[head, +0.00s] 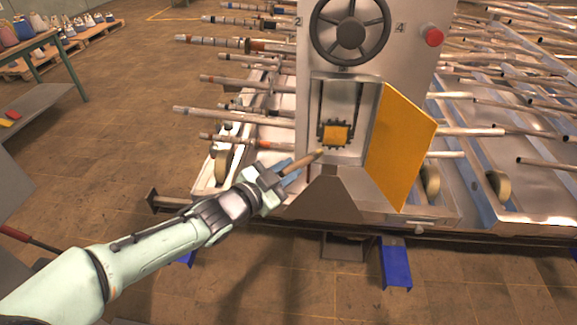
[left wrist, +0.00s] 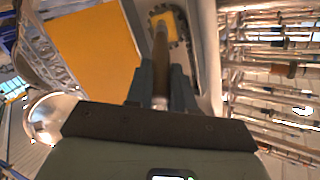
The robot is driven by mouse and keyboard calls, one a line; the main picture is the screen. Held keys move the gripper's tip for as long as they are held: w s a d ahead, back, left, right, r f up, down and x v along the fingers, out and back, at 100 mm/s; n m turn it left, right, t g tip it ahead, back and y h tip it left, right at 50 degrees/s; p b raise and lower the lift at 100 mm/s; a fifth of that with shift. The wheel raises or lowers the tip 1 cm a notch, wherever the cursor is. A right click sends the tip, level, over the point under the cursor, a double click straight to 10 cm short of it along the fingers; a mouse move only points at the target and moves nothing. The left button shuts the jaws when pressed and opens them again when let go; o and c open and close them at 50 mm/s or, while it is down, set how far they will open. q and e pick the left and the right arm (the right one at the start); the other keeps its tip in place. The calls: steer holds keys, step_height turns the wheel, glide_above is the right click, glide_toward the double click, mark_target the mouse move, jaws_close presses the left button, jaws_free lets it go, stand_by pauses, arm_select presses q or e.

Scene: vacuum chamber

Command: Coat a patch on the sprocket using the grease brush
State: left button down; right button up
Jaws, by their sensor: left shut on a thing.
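The sprocket (head: 336,148) is a dark toothed wheel with a yellow-orange patch (head: 335,133) on its face. It sits in the open recess of the machine's upright housing, and also shows at the top of the left wrist view (left wrist: 183,37). My left gripper (head: 286,172) is shut on the grease brush (head: 305,161), a brown stick-like tool also seen in the left wrist view (left wrist: 160,62). The brush points up and right toward the sprocket; its far end appears just below and left of it. I cannot tell whether they touch. My right gripper is out of view.
An orange door (head: 401,145) stands open right of the recess. Above are a handwheel (head: 350,28) and a red button (head: 432,36). Rods (head: 215,108) stick out left of the housing. A green-legged table (head: 42,60) stands at upper left. Floor between is clear.

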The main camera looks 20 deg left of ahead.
arm_select(q)
steer(key=shift+s+d, duration=0.15)
steer(key=shift+s, duration=0.45)
steer(key=shift+s+d+b, duration=0.25)
steer(key=shift+s+b, duration=0.1)
steer(key=shift+s, duration=0.35)
steer(key=shift+s+d+b, duration=0.2)
steer(key=shift+s+b, duration=0.1)
steer(key=shift+s, duration=0.35)
